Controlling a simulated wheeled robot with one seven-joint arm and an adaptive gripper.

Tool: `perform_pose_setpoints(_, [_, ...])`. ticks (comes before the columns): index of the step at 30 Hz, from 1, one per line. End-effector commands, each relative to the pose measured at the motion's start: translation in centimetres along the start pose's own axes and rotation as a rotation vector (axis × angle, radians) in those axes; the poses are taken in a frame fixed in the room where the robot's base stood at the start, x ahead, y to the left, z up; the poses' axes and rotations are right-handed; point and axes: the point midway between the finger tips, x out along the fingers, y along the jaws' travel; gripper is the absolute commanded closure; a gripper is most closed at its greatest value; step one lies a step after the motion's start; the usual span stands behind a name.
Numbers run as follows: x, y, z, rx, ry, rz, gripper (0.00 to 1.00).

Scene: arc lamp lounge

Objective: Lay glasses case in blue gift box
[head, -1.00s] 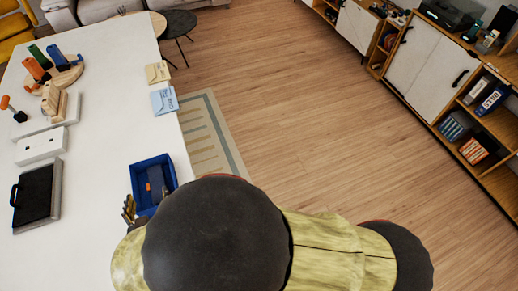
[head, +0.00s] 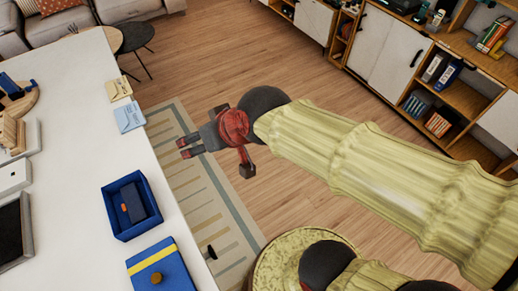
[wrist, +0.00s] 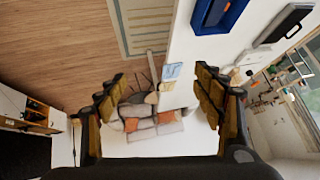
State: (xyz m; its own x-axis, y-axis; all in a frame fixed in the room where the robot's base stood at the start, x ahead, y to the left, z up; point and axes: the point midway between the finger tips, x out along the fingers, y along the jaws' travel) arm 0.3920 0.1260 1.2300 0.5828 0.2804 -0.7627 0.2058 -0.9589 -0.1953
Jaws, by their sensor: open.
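The blue gift box (head: 116,222) stands open on the white table near its right edge in the head view. The dark navy glasses case (head: 132,203), with a small orange mark, lies inside it, within the walls. Part of the box also shows at the top of the wrist view (wrist: 208,23). My gripper (head: 186,147) is raised to the right of the box, apart from it and beyond the table's edge. In the wrist view its fingers (wrist: 160,97) are spread wide with nothing between them.
A blue lid-like piece with a yellow stripe (head: 150,260) lies nearer on the table (head: 75,160). Two cards (head: 129,117) lie at the far right edge. A dark-topped block (head: 12,232) and wooden items are at left. Open floor (head: 300,65) lies to the right.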

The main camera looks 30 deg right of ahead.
Motion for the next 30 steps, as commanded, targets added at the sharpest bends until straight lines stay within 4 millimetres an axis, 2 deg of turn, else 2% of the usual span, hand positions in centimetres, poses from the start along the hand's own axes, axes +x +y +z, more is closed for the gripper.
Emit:
perform_pose_setpoints(1, [-1.9,2.4,1.1,0.011,-0.019,0.050,0.32])
perform_pose_setpoints(3, [-4.0,5.0,3.2,0.022,-0.062,0.118,0.32])
perform_pose_setpoints(6, [-6.5,7.8,5.7,0.043,-0.111,0.199,0.32])
perform_pose_setpoints(9, [-8.1,9.5,7.4,0.059,-0.146,0.254,0.32])
perform_pose_setpoints(15, [-9.0,10.3,8.4,0.070,-0.168,0.284,0.32])
perform_pose_setpoints(21, [-8.8,10.3,8.5,0.068,-0.167,0.281,0.32])
perform_pose_setpoints(26, [-7.7,10.5,9.3,0.068,-0.167,0.281,0.32])
perform_pose_setpoints(30, [-7.9,10.5,9.1,0.068,-0.167,0.280,0.32])
